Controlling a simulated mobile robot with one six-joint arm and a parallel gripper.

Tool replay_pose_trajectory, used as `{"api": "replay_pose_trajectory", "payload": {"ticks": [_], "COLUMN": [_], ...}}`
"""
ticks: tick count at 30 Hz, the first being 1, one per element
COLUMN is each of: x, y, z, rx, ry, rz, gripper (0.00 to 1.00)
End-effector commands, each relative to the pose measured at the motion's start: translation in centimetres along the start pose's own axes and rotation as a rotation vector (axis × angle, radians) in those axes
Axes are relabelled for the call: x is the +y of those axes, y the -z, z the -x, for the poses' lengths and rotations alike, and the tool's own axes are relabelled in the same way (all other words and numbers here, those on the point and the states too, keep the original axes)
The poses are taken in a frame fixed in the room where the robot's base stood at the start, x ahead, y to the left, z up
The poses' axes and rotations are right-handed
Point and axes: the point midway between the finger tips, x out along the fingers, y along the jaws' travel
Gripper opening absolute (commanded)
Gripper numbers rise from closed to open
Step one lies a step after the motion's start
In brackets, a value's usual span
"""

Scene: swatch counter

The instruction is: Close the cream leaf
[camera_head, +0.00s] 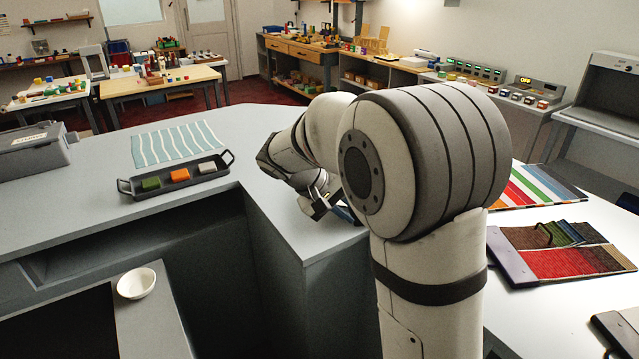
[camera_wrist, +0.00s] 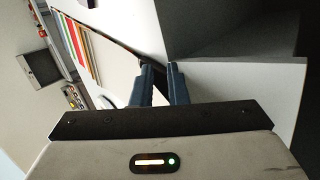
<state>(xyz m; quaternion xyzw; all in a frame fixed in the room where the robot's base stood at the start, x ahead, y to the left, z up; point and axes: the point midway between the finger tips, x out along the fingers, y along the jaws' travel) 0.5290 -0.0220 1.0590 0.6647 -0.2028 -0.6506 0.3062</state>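My gripper (camera_wrist: 161,68) shows two dark blue fingers in the wrist view, with a narrow gap between them and nothing visible in it. In the head view my gripper (camera_head: 338,208) is low over the counter's inner corner, partly hidden by my arm. A plain cream area (camera_wrist: 117,68) lies left of the fingers in the wrist view, between colour stripes and a dark edge. It may be the cream leaf, but I cannot tell how far it stands open. In the head view my arm covers that spot. The fingers look close to the dark edge; contact cannot be told.
A striped swatch sheet (camera_head: 538,186) and a swatch book (camera_head: 565,262) with a dark handle lie on the right counter. A black tray (camera_head: 131,189) with coloured blocks and a striped cloth (camera_head: 176,143) lie left. A white bowl (camera_head: 136,283) stands on a lower ledge.

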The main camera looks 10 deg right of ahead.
Motion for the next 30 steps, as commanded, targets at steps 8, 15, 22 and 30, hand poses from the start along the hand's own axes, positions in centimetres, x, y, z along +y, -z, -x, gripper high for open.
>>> {"api": "replay_pose_trajectory", "payload": {"ticks": [8, 15, 22, 30], "x": [-3.1, -6.0, -6.4, -4.0], "y": [10.4, 15.7, 17.1, 17.6], "z": [0.3, 1.1, 0.9, -2.6], "rx": [0.070, 0.156, 0.184, 0.180], "ry": [-0.332, -0.518, -0.567, -0.566], "rz": [0.003, -0.026, -0.039, -0.039], "gripper": [0.14, 0.14, 0.14, 0.14]}}
